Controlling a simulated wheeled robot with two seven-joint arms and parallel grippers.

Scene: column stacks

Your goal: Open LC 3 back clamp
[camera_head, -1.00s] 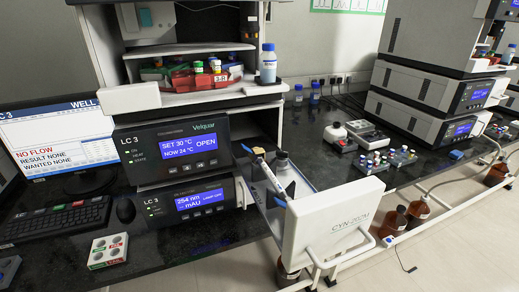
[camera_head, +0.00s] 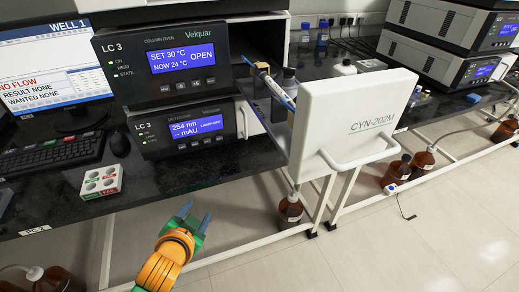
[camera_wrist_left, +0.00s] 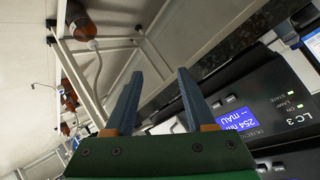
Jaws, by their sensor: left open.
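The LC 3 column oven (camera_head: 165,62) reads OPEN, and its white door (camera_head: 350,115), marked CYN-202M, is swung out to the right. A slim column (camera_head: 278,90), white and blue with an orange-brown part at its upper end, lies slanted behind the door's edge. The clamps around it are too small to tell apart, and the door hides part of that space. My left gripper (camera_head: 196,214), with blue-grey fingers, is open and empty. It is in front of the bench, below and left of the door. In the left wrist view the left gripper (camera_wrist_left: 160,75) has nothing between its fingers.
The LC 3 detector (camera_head: 187,128) sits below the oven. A white block with round wells (camera_head: 101,182) stands near the bench's front edge. Brown bottles (camera_head: 290,212) hang or stand under the bench by the white frame. Open floor lies in front.

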